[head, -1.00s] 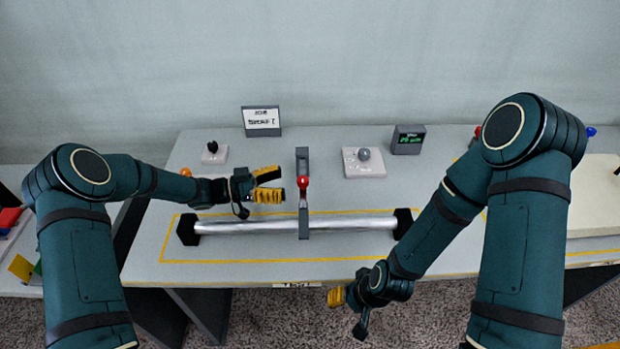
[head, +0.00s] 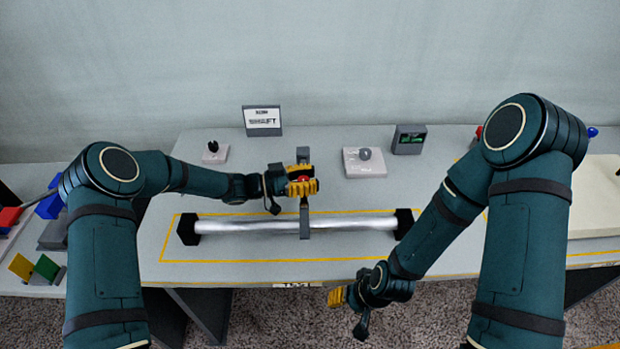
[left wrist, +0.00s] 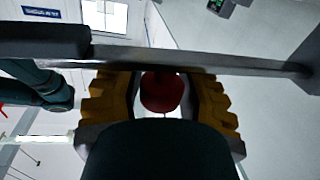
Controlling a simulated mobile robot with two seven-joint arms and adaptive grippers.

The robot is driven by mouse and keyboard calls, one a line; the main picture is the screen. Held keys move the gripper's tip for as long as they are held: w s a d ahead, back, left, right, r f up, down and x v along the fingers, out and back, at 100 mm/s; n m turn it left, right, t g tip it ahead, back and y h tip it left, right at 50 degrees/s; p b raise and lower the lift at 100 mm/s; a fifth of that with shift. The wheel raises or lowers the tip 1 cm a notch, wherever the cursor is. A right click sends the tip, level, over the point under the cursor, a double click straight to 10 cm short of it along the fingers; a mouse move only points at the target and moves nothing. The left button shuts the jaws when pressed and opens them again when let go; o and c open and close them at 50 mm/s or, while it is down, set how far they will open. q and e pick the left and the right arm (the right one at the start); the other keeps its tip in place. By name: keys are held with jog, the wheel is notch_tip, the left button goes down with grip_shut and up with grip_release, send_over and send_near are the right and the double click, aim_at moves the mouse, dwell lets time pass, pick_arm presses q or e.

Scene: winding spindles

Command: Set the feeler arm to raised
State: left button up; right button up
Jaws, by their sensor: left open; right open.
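The feeler arm is a grey upright bar (head: 304,222) with a red knob (head: 303,178), standing at the middle of a silver spindle (head: 255,226). My left gripper (head: 303,180) is open at the knob, with its yellow fingers around it. In the left wrist view the red knob (left wrist: 162,92) sits between the two yellow fingers, with a gap visible on either side. A grey bar (left wrist: 200,57) crosses that view just beyond the fingers. My right gripper (head: 338,297) is open and empty, low in front of the table edge.
A white base with a grey ball knob (head: 364,154) and a small dark display box (head: 409,139) stand behind to the right. A small black switch (head: 213,151) and a sign (head: 262,121) are at the back left. The table (head: 200,270) is clear in front of the spindle.

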pick_arm(q)
grip_shut()
jog(key=shift+w+d, duration=0.1)
jog(key=shift+f, duration=0.1)
